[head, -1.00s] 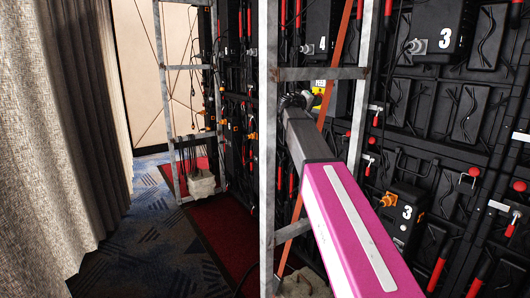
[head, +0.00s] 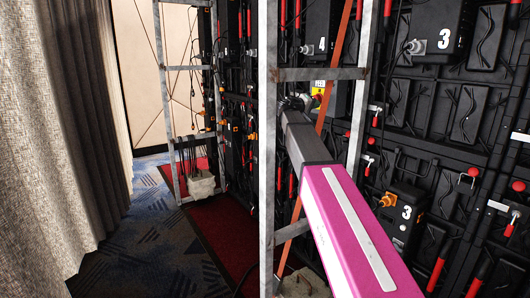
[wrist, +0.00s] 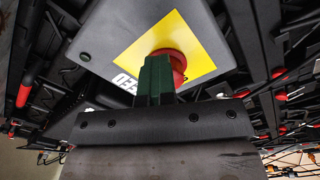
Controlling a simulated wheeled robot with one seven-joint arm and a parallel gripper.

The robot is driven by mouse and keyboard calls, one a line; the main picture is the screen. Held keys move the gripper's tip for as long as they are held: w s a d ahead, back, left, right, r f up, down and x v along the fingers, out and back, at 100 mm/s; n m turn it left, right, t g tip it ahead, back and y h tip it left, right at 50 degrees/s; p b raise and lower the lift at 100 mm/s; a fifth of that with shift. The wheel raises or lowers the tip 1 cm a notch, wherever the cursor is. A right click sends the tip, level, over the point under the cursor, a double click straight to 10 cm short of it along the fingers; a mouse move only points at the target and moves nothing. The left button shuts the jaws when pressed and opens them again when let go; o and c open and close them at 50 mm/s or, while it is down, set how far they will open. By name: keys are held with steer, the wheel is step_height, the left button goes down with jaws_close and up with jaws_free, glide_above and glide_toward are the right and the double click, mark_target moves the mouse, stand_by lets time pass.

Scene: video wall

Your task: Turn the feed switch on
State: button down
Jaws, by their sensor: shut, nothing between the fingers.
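The feed switch is a red round knob (wrist: 178,62) on a yellow square plate (wrist: 197,45), fixed to a grey box (wrist: 90,48) in the wrist view. Part of white lettering, "ED", shows beside the plate. My gripper (wrist: 156,68) has dark green fingers, shut together with nothing between them. The fingertips overlap the knob's left part in this view; whether they touch it I cannot tell. In the head view a bit of the yellow plate (head: 319,86) shows behind the metal frame, and my arm hides the knob.
A grey metal frame (head: 268,150) stands in front of the box, with an orange strap (head: 333,70) running diagonally. Black panels with cables and red handles (head: 437,275) fill the right. Carpet on the left (head: 130,240) is clear beside the curtain (head: 55,130).

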steer(key=shift+w+d+f, duration=0.25)
steer(key=shift+w+f, duration=0.4)
steer(key=shift+w, duration=0.35)
steer(key=shift+f, duration=0.1)
steer(key=shift+s+f, duration=0.3)
steer(key=shift+f, duration=0.1)
steer(key=v, duration=0.6)
steer(key=shift+s+d+r, duration=0.2)
steer(key=shift+s, duration=0.05)
steer(key=shift+s+a+r, duration=0.1)
steer(key=shift+s+a+r, duration=0.1)
steer(key=shift+s+r, duration=0.2)
steer(key=shift+r, duration=0.35)
steer(key=shift+s+r, duration=0.25)
steer(key=shift+r, duration=0.4)
